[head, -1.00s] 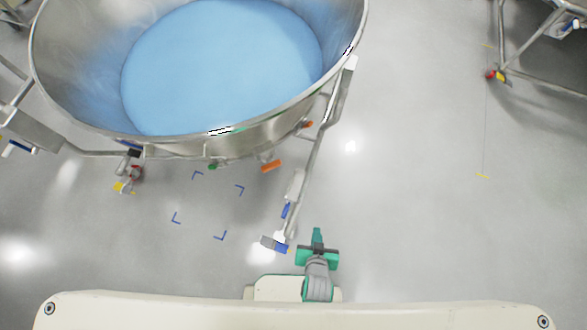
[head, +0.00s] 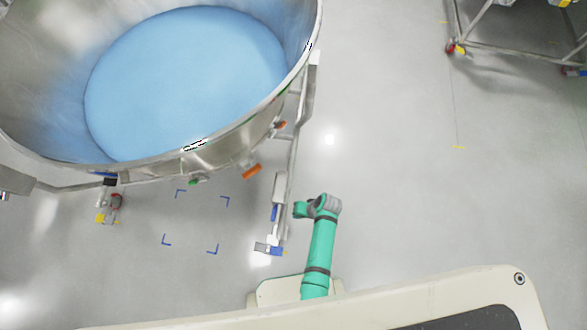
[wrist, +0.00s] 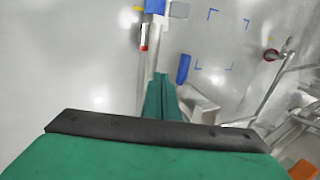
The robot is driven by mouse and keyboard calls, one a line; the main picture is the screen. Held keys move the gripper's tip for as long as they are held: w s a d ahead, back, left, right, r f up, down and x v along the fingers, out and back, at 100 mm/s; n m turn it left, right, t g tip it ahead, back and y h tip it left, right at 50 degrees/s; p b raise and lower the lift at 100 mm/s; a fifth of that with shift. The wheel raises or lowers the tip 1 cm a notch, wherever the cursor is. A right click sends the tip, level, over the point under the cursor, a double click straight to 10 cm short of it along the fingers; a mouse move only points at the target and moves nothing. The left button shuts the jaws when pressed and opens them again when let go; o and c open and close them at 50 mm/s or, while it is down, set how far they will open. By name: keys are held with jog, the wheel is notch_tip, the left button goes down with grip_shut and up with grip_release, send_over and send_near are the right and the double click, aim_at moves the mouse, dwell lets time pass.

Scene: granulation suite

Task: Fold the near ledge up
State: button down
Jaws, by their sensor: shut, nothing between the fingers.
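A large steel bowl (head: 160,165) of blue material stands in a wheeled frame at the upper left of the head view. A grey rail (head: 292,140) runs down its right side to a small grey and blue flap (head: 268,249), which I take for the near ledge but cannot be sure. A blue piece (head: 274,213) sits on the rail; a blue piece (wrist: 183,68) also shows in the wrist view. My green gripper (head: 300,209) is right of the rail's lower end, pointing left. In the wrist view its fingers (wrist: 161,88) are together and empty. Any contact with the rail is unclear.
An orange handle (head: 252,171) sticks out under the bowl. A red and yellow caster (head: 112,207) stands at left. Blue corner marks (head: 218,250) outline bare floor left of the rail. Another wheeled frame (head: 500,55) is far right. The floor between is clear.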

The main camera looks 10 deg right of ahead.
jog(key=w+a+f, duration=0.2)
jog(key=a+f, duration=0.5)
jog(key=f, duration=0.1)
jog(key=shift+w+a, duration=0.2)
jog(key=shift+a, duration=0.05)
dwell(0.4)
jog(key=shift+y, duration=0.3)
